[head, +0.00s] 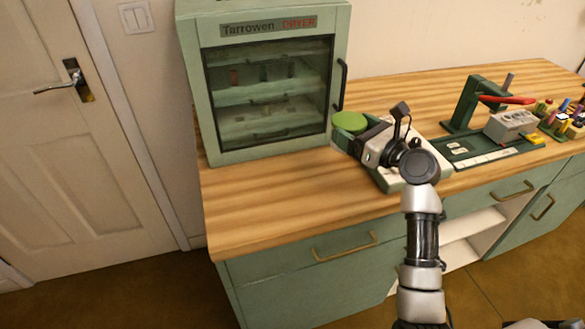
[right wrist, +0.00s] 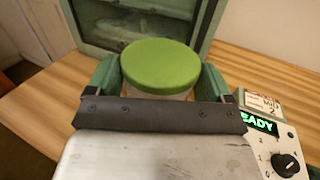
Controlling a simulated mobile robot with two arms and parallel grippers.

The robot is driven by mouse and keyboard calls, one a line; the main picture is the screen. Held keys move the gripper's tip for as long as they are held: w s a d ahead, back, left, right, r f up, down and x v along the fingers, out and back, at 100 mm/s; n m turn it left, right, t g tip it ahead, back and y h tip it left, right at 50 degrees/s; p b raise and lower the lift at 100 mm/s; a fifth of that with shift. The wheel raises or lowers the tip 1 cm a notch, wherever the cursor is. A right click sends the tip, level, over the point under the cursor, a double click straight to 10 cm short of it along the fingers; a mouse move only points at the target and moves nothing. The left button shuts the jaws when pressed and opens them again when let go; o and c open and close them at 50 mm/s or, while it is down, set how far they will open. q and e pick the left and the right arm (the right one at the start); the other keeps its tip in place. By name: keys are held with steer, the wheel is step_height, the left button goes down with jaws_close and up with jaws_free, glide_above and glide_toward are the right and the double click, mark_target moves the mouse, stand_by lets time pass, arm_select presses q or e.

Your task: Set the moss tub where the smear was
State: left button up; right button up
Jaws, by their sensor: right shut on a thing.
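The moss tub, with a round green lid, shows in the head view (head: 349,122) in front of the dryer's right side. In the right wrist view the tub (right wrist: 160,66) sits between both fingers, its pale body just visible under the lid. My right gripper (right wrist: 160,85) is shut on it. Whether the tub touches the table or hangs above it I cannot tell. No smear shows on the visible table top (head: 290,200). My left gripper is not in view.
The green dryer cabinet (head: 192,95), labelled Tarrowen, stands close behind the tub with its door shut. A pale device (head: 441,166) with a lit display (right wrist: 258,123) is partly behind my arm. A green press stand (head: 462,108) is farther right. The table's front left is clear.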

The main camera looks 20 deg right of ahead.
steer(key=a+f, duration=0.2)
steer(key=a, duration=0.1)
steer(key=a+f, duration=0.2)
steer(key=a, duration=0.2)
steer(key=a+f, duration=0.2)
steer(key=a, duration=0.1)
steer(key=shift+w+a, duration=0.2)
steer(key=shift+w, duration=0.1)
step_height(320, 180, down, 4)
steer(key=shift+f+b, duration=0.15)
steer(key=shift+b, duration=0.75)
steer(key=o, duration=0.7)
steer(key=shift+o, duration=1.4)
steer(key=v, duration=1.2)
